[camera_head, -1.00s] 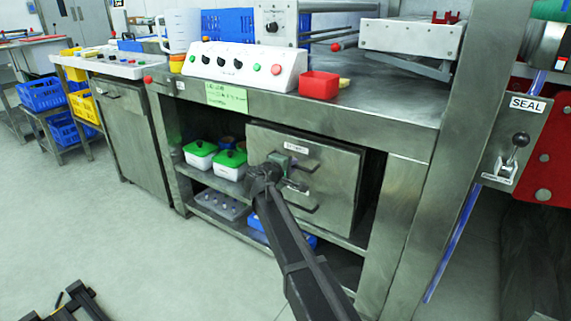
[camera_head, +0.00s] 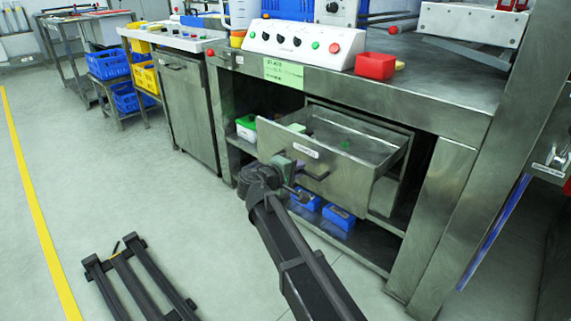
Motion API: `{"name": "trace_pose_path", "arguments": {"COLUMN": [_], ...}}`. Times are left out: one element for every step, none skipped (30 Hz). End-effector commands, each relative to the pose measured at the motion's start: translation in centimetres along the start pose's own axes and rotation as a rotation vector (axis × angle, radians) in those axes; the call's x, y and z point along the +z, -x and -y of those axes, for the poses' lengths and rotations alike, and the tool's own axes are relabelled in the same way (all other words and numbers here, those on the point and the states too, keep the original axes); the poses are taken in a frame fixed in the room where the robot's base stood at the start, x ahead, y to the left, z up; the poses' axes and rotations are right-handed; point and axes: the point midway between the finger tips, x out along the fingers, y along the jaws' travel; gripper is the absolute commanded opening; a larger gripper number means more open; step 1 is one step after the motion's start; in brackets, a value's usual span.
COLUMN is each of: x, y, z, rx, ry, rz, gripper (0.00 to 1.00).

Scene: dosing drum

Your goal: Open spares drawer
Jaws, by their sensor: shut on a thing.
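The spares drawer (camera_head: 335,182) is a steel drawer under the workbench, with a small white label (camera_head: 306,150) on its front. It is pulled well out of its housing and its inside shows, with a small green thing (camera_head: 345,144) in it. My gripper (camera_head: 298,186) is at the drawer front and shut on the drawer's dark bar handle (camera_head: 316,175). The fingertips are small and partly hidden by my wrist.
The steel workbench (camera_head: 440,97) carries a control box (camera_head: 300,45) and a red bin (camera_head: 375,66). A green-lidded tub (camera_head: 246,125) and blue boxes (camera_head: 339,215) sit on shelves beside and below the drawer. The floor (camera_head: 190,235) in front is mostly clear.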

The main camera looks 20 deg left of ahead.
Motion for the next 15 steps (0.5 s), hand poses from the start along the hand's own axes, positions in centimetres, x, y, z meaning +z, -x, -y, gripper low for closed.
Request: {"name": "trace_pose_path", "arguments": {"x": [0.36, 0.50, 0.65, 0.74, 0.81, 0.87, 0.90, 0.91, 0.92, 0.92, 0.92, 0.91, 0.91, 0.91, 0.90], "y": [0.01, 0.01, 0.00, -0.01, -0.01, -0.02, -0.02, -0.02, -0.03, -0.03, -0.03, -0.03, -0.03, -0.03, -0.03], "z": [0.00, 0.00, 0.00, 0.00, -0.01, -0.01, -0.01, -0.01, -0.01, -0.01, -0.01, -0.01, -0.01, -0.01, -0.01], "rx": [0.000, 0.000, 0.000, 0.000, 0.000, 0.000, 0.000, 0.000, 0.000, 0.000, 0.000, 0.000, 0.000, 0.000, 0.000], "ry": [-0.001, -0.002, -0.002, -0.003, -0.003, -0.003, -0.003, -0.004, -0.004, -0.004, -0.004, -0.004, -0.004, -0.004, -0.004], "rz": [0.005, 0.009, 0.012, 0.015, 0.016, 0.018, 0.019, 0.019, 0.020, 0.020, 0.020, 0.020, 0.019, 0.019, 0.019], "gripper": [0.00, 0.00, 0.00, 0.00, 0.00, 0.00, 0.00, 0.00, 0.00, 0.00, 0.00, 0.00, 0.00, 0.00, 0.00]}}
